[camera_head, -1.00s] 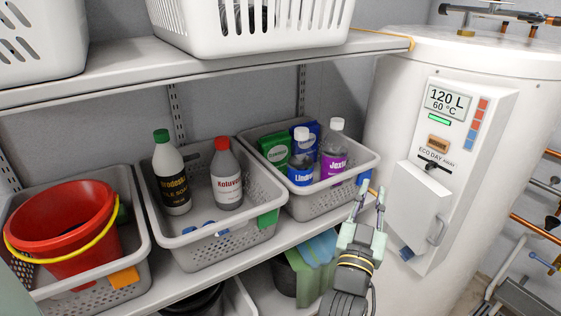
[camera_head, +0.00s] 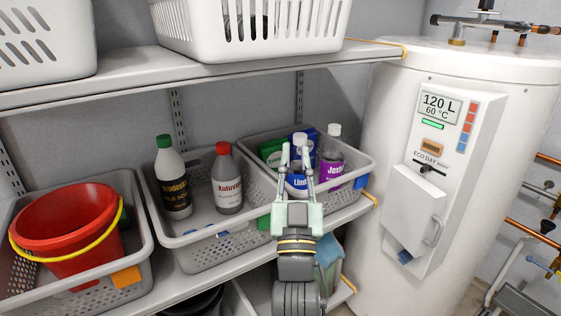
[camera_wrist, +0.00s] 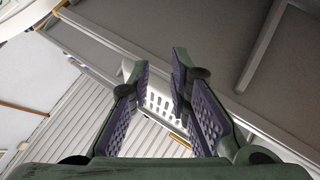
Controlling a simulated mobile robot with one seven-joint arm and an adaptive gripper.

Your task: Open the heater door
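The heater (camera_head: 380,150) is a tall white cylinder at the right of the head view. On its front is a control panel (camera_head: 468,100) with a display reading 120 L, 60 °C. The heater door (camera_head: 408,212) is a white box-like cover on the lower panel and looks closed. Its grey handle (camera_head: 435,231) is on the door's right side. My gripper (camera_head: 297,150) points up in front of the shelf basket, left of the door and clear of the handle. Its fingers are apart and empty; the wrist view also shows the gap between them (camera_wrist: 160,72). The door is not identifiable there.
A grey basket with bottles (camera_head: 345,192) sits on the shelf behind my gripper. Another basket (camera_head: 205,250) and a red bucket (camera_head: 65,235) are further left. A shelf edge (camera_head: 225,70) runs above. Pipes (camera_head: 535,235) stand right of the heater.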

